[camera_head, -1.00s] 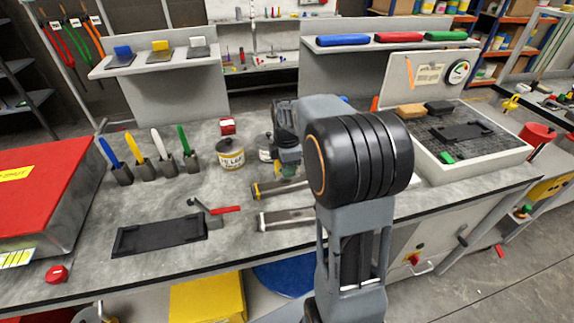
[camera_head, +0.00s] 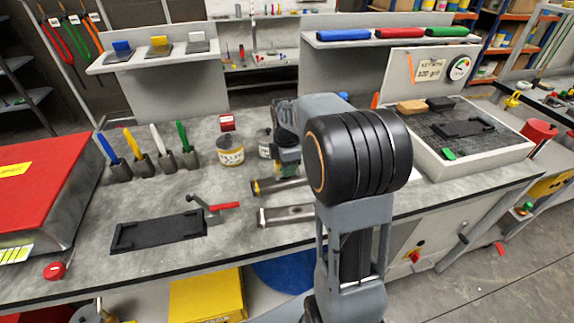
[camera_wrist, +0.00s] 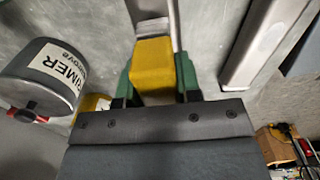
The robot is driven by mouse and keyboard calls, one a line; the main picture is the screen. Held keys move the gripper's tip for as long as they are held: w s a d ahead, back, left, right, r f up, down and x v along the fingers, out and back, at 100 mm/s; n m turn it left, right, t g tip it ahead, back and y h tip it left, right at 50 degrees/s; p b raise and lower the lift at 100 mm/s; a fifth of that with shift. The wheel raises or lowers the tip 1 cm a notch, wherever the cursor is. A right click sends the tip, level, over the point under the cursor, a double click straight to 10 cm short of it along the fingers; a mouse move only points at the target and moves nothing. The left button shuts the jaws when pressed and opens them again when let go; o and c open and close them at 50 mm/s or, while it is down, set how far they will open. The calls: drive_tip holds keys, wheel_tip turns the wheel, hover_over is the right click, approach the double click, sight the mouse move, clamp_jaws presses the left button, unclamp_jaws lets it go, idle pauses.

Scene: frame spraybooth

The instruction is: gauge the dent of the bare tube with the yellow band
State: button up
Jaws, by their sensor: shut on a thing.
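My gripper (camera_wrist: 153,84) is shut on a yellow block (camera_wrist: 153,68) with a flat grey end (camera_wrist: 152,30); its green fingers press both sides. In the head view my gripper (camera_head: 288,163) hangs over the far tube, partly hidden by my arm. That bare metal tube (camera_head: 283,187) lies on the bench with a yellow band (camera_head: 255,188) near its left end. In the wrist view a tube (camera_wrist: 171,12) runs behind the block's grey end. I cannot tell whether they touch. The dent is not discernible. A second bare tube (camera_head: 290,214) lies nearer; it also shows in the wrist view (camera_wrist: 262,45).
A can labelled primer (camera_wrist: 48,78) stands close left of my gripper in the wrist view. A yellow-labelled can (camera_head: 230,152), pen holders (camera_head: 145,163) and a black tray (camera_head: 160,232) are to the left. A grey-walled box (camera_head: 480,157) stands right. The bench front left of the tubes is partly clear.

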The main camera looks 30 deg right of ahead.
drive_tip(key=shift+f+b, duration=0.45)
drive_tip(key=shift+f, duration=0.2)
drive_tip(key=o, duration=1.1)
drive_tip(key=shift+r, duration=0.1)
wheel_tip(320, 180, up, 14)
drive_tip(key=shift+f+p, duration=0.15)
drive_tip(key=shift+p, duration=0.45)
